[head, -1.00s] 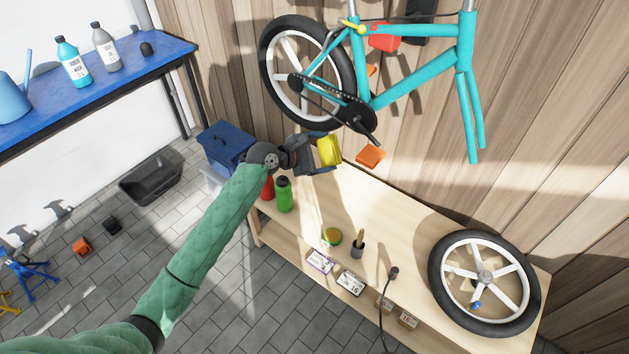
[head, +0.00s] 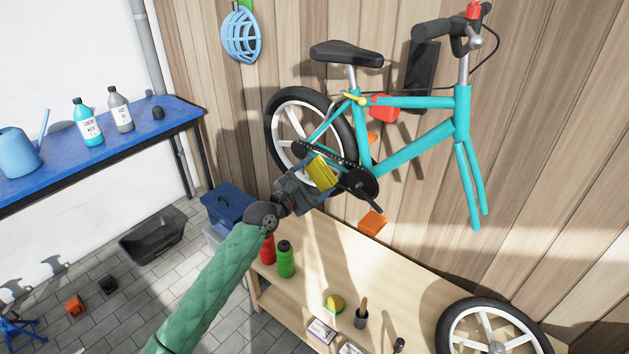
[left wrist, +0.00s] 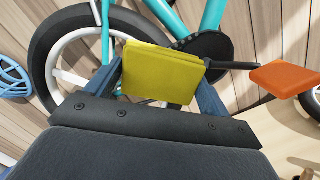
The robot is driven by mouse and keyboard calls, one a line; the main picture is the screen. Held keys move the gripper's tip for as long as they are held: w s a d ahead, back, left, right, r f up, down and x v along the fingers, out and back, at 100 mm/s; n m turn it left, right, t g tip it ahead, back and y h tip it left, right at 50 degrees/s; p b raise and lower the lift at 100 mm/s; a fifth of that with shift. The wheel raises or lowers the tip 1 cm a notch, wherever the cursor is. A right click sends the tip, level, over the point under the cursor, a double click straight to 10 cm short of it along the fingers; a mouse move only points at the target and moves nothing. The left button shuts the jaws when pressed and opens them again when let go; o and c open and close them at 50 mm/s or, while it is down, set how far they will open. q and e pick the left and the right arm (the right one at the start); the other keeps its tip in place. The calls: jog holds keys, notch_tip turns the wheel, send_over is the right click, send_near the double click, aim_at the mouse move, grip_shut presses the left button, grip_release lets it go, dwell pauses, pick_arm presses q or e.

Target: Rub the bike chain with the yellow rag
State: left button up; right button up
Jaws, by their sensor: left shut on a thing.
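The teal bike (head: 410,145) hangs in front of the wooden wall, its front wheel off. Its dark chain (head: 325,155) runs from the rear wheel hub to the chainring (head: 358,183). My left gripper (head: 314,178) is shut on the folded yellow rag (head: 322,174), which overlaps the chain's lower run in the head view; I cannot tell whether it touches. In the left wrist view the rag (left wrist: 160,72) sits between the blue fingers (left wrist: 160,88), in front of the rear wheel (left wrist: 62,55) and the chainring (left wrist: 208,50), hiding much of the chain. My right gripper is not in view.
The wooden workbench (head: 385,262) below carries red (head: 267,249) and green (head: 286,260) bottles, a round tin (head: 333,303) and a loose wheel (head: 492,330). A blue table (head: 70,150) stands at the left.

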aim_at(320, 151)
pick_arm(q)
jog(key=x, duration=0.2)
jog(key=b+x, duration=0.1)
jog(key=shift+w+a+f, duration=0.1)
jog(key=shift+w+f, duration=0.15)
jog(key=shift+f, duration=0.05)
jog(key=shift+b+x, duration=0.3)
jog(key=shift+x, duration=0.75)
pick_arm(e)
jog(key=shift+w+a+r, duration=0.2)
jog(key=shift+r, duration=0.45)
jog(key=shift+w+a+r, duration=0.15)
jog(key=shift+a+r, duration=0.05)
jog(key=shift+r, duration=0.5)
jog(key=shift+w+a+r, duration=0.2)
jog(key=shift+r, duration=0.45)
pick_arm(q)
jog(key=shift+x, duration=1.1)
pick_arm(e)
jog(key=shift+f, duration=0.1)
pick_arm(q)
jog(key=shift+w+a+f, duration=0.15)
jog(key=shift+a+f, duration=0.1)
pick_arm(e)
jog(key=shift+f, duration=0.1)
